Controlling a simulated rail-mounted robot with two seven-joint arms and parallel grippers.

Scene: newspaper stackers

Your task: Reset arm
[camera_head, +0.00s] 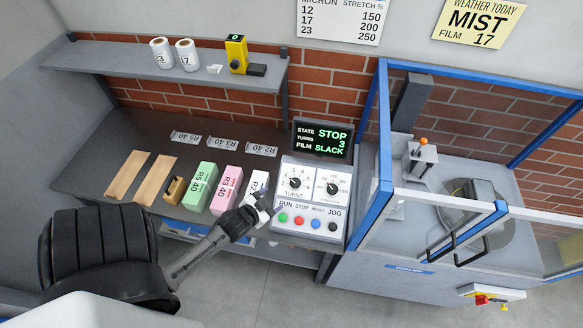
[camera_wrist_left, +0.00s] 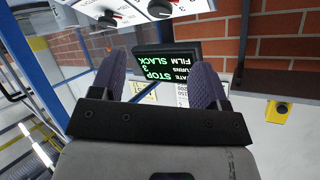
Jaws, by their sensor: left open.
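My left gripper (camera_head: 268,205) is open and empty, in front of the white block (camera_head: 259,180) and beside the left edge of the control panel (camera_head: 313,204). It partly hides the white block. In the left wrist view the two dark fingers of my left gripper (camera_wrist_left: 160,80) stand apart with nothing held between them. The display (camera_head: 322,139) shows STOP, turns 3 and film SLACK; it also appears upside down beyond the fingers in the left wrist view (camera_wrist_left: 165,68). My right gripper is in neither view.
A green block (camera_head: 200,185) and a pink block (camera_head: 225,190) stand left of the gripper on the bench. A blue-framed wrapping machine (camera_head: 375,215) stands to the right. A shelf (camera_head: 120,55) with rolls (camera_head: 161,52) and a yellow device (camera_head: 236,53) hangs above.

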